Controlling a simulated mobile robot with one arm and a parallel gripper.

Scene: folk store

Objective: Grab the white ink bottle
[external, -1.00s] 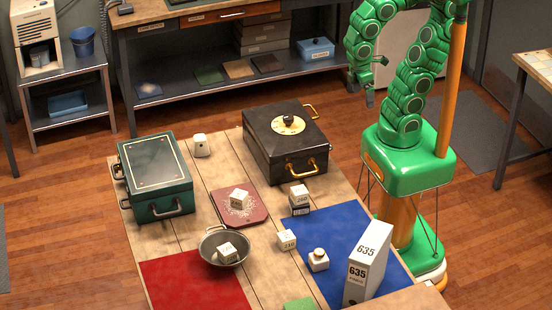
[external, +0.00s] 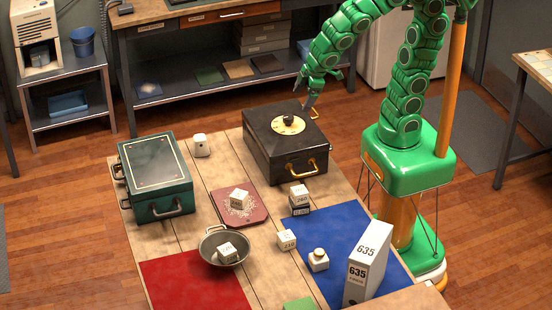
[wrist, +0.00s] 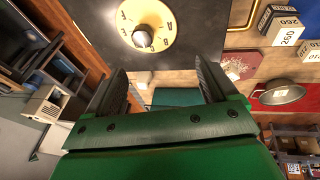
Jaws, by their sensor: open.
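A small squat white bottle with a gold cap (external: 318,260) stands upright on the blue mat (external: 335,235), left of the tall white 635 box. It is not visible in the wrist view. My gripper (external: 308,98) is over the far right corner of the black box with the dial (external: 262,138), well away from the bottle. In the wrist view my gripper (wrist: 160,82) has its two fingers spread, with nothing held between them.
The tall 635 box (external: 368,262) stands close beside the bottle. Numbered white blocks (external: 286,240) stand nearby. A pan (external: 223,247), a green case (external: 156,180), a small white container (external: 201,145) and a red mat (external: 195,280) occupy the table's left side.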

